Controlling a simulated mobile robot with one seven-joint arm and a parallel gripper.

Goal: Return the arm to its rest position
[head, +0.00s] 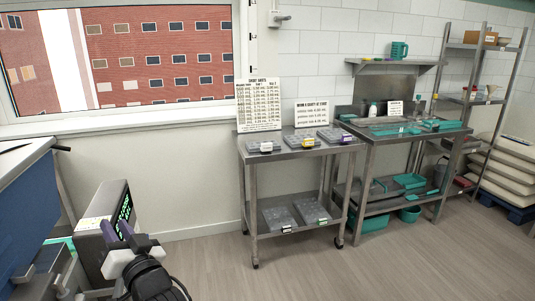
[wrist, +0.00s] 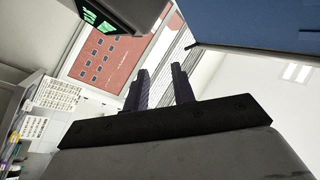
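My gripper (head: 116,229) is at the lower left of the head view, beside a grey box with a lit green display (head: 126,209). In the wrist view, the two dark ridged fingers of my gripper (wrist: 160,84) stand apart with nothing between them. The gripper is open and empty. In the head view the fingers point up and away from the camera, and the box is close behind them. I cannot tell whether they touch it. The display box also shows at the top of the wrist view (wrist: 97,17).
A blue machine panel (head: 27,220) stands at the left edge. A steel cart (head: 297,153) with trays and signs stands mid-view, with a steel workbench (head: 405,133) right of it. Shelving (head: 473,46) and stacked sacks (head: 508,172) are at the right. The foreground floor (head: 330,280) is clear.

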